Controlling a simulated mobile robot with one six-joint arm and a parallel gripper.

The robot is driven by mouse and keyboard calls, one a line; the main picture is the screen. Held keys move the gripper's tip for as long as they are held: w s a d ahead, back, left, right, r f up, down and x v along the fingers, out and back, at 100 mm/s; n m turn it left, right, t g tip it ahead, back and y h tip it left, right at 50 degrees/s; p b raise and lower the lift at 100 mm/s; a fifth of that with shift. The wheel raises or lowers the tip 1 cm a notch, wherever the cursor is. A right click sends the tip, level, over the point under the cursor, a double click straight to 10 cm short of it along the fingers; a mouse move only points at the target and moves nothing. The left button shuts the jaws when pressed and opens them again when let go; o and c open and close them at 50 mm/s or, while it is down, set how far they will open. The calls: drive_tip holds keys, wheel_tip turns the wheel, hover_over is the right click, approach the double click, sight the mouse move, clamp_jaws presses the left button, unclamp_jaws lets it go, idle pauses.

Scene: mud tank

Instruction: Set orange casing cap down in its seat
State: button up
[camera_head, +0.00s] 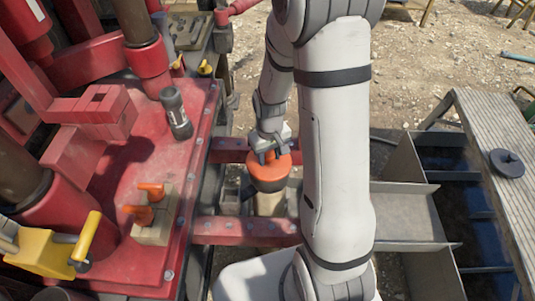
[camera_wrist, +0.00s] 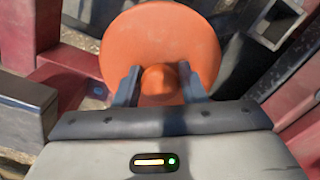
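The orange casing cap (camera_head: 269,174) is a round disc with a raised knob, below my gripper in the head view. My gripper (camera_head: 270,156) points down at its top. In the wrist view, the cap (camera_wrist: 160,30) fills the upper middle, and its knob (camera_wrist: 159,79) sits between the two dark fingers of my gripper (camera_wrist: 160,82). The fingers appear to close on the knob from both sides. A pale upright pipe (camera_head: 269,204) stands directly under the cap, with a dark band between them. I cannot tell whether cap and pipe touch. The seat itself is hidden.
Red beams (camera_head: 245,229) run close beside the pipe. The red deck (camera_head: 150,200) at left carries a dark cylinder (camera_head: 176,112) and orange-handled valves (camera_head: 150,212). Open metal bays (camera_head: 408,215) lie at right, beside a grey plank (camera_head: 493,150) holding a dark disc (camera_head: 507,163).

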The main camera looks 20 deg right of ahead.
drive_tip(key=o, duration=0.4)
drive_tip(key=shift+r, duration=3.9)
drive_tip(key=shift+r, duration=0.1)
